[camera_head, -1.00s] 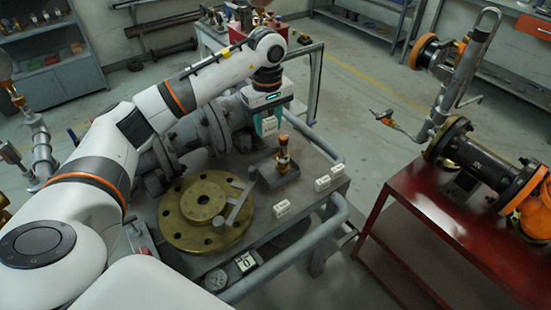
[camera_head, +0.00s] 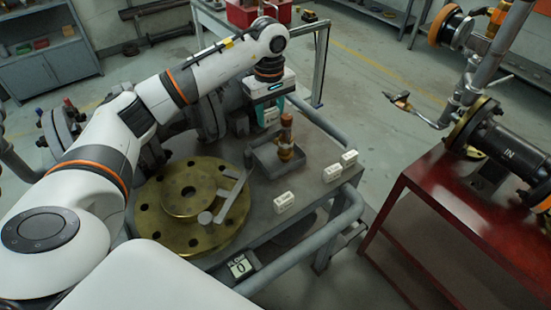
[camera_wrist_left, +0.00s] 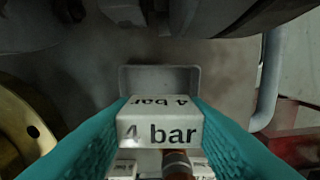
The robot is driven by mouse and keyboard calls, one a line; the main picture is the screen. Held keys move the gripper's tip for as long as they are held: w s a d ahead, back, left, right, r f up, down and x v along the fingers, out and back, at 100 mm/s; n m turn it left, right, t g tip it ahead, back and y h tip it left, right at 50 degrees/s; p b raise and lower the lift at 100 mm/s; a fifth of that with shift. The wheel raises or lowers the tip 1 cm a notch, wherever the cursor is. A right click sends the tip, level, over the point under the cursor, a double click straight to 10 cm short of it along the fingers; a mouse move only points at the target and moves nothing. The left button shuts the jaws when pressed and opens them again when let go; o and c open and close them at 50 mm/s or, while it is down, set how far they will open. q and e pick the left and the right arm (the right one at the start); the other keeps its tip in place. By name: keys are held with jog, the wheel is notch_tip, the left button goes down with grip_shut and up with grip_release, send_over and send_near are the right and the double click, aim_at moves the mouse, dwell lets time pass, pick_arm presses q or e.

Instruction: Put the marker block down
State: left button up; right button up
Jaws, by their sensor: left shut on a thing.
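The white marker block (camera_wrist_left: 160,130), lettered "4 bar", is between the teal fingers of my left gripper (camera_wrist_left: 160,128) in the left wrist view. The gripper is shut on it. In the head view my left gripper (camera_head: 268,114) is over the back of the bench, just behind a small grey tray (camera_head: 262,172). The block is hard to make out there. The tray also shows in the left wrist view (camera_wrist_left: 160,70), beyond the block. I cannot tell the height of the block above the bench. My right gripper is not in view.
A copper-and-brass fitting (camera_head: 286,140) stands upright at the tray. Three white blocks lie along the bench: one in front (camera_head: 284,202), two at the right (camera_head: 332,172) (camera_head: 349,158). A large brass flange (camera_head: 160,205) lies left. A red stand (camera_head: 440,210) is at the right.

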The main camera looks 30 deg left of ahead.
pick_arm(q)
send_over(271, 150)
notch_tip(271, 150, down, 6)
jog(key=shift+r, duration=0.2)
notch_tip(271, 150, down, 4)
jog(key=shift+f+p, duration=0.1)
jog(key=shift+p, duration=0.25)
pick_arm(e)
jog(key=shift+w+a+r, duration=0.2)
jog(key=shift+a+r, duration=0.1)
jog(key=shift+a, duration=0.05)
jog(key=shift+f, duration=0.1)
pick_arm(q)
jog(key=o, duration=0.5)
jog(key=shift+f, duration=0.1)
jog(key=o, duration=0.4)
jog(key=shift+o, duration=0.2)
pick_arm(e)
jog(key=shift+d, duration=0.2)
